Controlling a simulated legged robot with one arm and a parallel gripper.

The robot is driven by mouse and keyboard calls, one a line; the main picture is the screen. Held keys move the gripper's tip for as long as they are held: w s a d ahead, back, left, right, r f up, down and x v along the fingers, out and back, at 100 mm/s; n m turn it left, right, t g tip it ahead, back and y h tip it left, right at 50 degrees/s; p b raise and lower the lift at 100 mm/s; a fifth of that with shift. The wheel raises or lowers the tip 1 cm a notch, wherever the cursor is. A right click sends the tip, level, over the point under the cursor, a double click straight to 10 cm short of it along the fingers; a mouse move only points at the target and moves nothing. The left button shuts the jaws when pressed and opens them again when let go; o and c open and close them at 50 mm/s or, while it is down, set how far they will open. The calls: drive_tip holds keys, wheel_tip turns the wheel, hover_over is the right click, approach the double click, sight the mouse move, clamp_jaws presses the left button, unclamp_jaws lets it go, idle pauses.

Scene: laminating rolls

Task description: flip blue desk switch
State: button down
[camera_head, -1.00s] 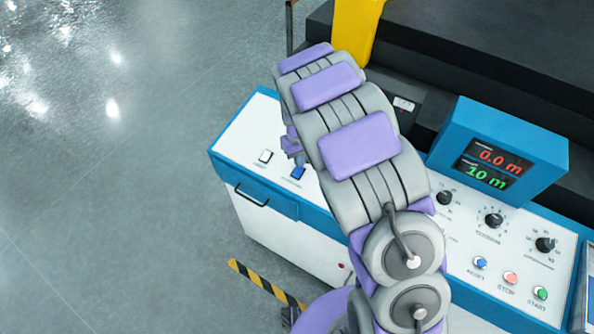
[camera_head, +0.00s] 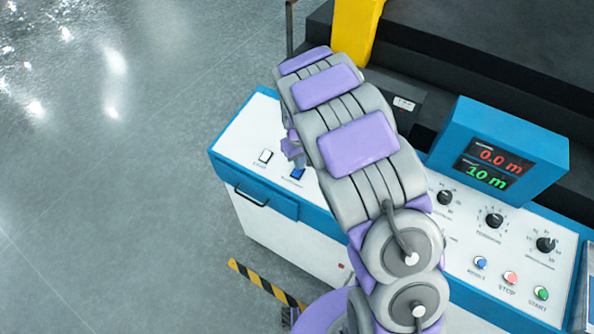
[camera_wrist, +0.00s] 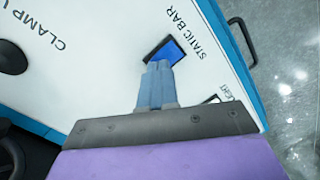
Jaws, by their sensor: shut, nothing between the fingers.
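The blue desk switch (camera_head: 298,174) is a small rocker in a dark frame on the white panel of the desk, near its left end. In the wrist view the blue switch (camera_wrist: 172,50) lies beside the label "STATIC BAR". My gripper (camera_wrist: 158,66) is shut and empty, with its fingertips right at the near edge of the switch. They cover part of its frame; I cannot tell whether they touch it. In the head view my gripper (camera_head: 297,161) shows just above the switch, mostly hidden by my arm.
A white switch (camera_head: 265,156) sits left of the blue one. A blue display box (camera_head: 497,152), knobs and several coloured buttons are to the right. A black drawer handle (camera_head: 252,196) is on the desk's front. A yellow post (camera_head: 354,28) stands behind. Floor on the left is clear.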

drive_tip(key=shift+f, duration=0.2)
drive_tip(key=shift+r, duration=0.15)
wheel_tip(320, 180, up, 7)
drive_tip(key=p, duration=0.2)
idle(0.6)
idle(0.4)
